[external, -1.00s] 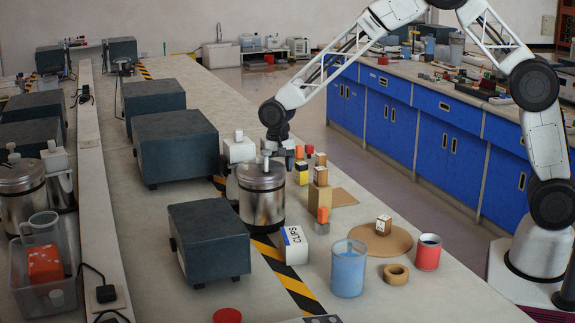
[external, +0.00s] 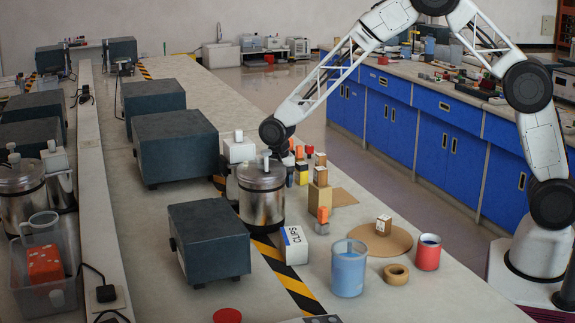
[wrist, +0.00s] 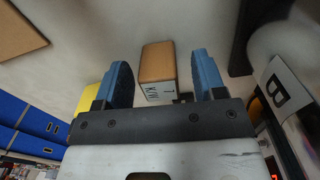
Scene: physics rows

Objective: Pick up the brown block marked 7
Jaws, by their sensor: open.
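In the wrist view a brown block (wrist: 158,62) with a white face shows between the fingertips. Its dark marks look like a 7 with other characters, partly cut off by the gripper body. My gripper (wrist: 161,60) has two blue fingers, spread apart with a gap to the block on either side. I cannot tell how far the block lies beyond the fingertips. In the external view my gripper's fingers are mostly hidden behind the steel pot (external: 262,202), and I cannot tell which block there is the one between them.
A yellow block (wrist: 92,98) sits just left of the left finger. A white object marked B (wrist: 285,90) stands close on the right. In the external view, stacked blocks (external: 320,195), a CLIPS box (external: 293,245) and a blue cup (external: 348,270) stand nearby. Dark cases (external: 175,145) line the left.

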